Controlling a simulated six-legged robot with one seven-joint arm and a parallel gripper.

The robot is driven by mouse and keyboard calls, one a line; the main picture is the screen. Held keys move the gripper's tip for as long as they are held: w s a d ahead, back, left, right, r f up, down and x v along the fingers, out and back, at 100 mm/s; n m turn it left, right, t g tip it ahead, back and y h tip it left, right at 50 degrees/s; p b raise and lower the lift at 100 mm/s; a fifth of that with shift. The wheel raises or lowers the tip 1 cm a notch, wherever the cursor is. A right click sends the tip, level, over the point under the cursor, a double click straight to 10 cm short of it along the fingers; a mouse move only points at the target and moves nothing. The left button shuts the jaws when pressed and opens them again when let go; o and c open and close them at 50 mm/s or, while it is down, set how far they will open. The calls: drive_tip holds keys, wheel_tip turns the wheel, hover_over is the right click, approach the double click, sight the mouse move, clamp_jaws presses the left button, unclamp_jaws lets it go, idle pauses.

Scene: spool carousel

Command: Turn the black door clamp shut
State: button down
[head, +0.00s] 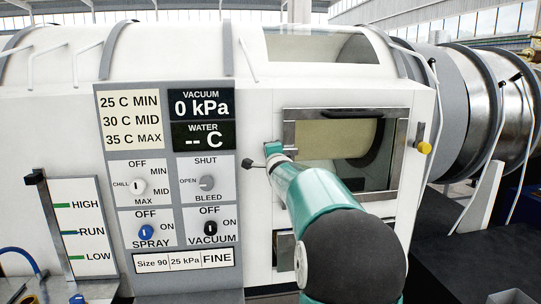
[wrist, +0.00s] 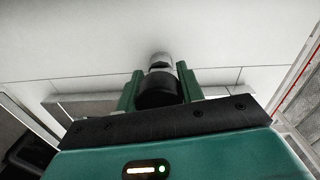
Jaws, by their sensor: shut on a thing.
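The black door clamp shows in the wrist view as a short black cylinder (wrist: 158,90) with a bright metal end against the white wall. My gripper (wrist: 160,84) has its two green fingers on either side of it, shut on it. In the head view my gripper (head: 273,148) is at the left edge of the metal-framed door (head: 288,132). My own wrist hides most of the clamp there, so its turn angle cannot be told. The door lies against the white housing.
A control panel (head: 165,165) with several knobs is left of my gripper. A small dark knob (head: 247,163) stands out close beside my wrist. A yellow knob (head: 424,147) is at the door's right. A level gauge (head: 75,230) stands at far left.

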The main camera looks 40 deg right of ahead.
drive_tip(key=c, duration=1.2)
unclamp_jaws()
drive_tip(key=shift+d, duration=0.1)
drive_tip(key=v, duration=1.4)
drive_tip(key=shift+f, duration=0.15)
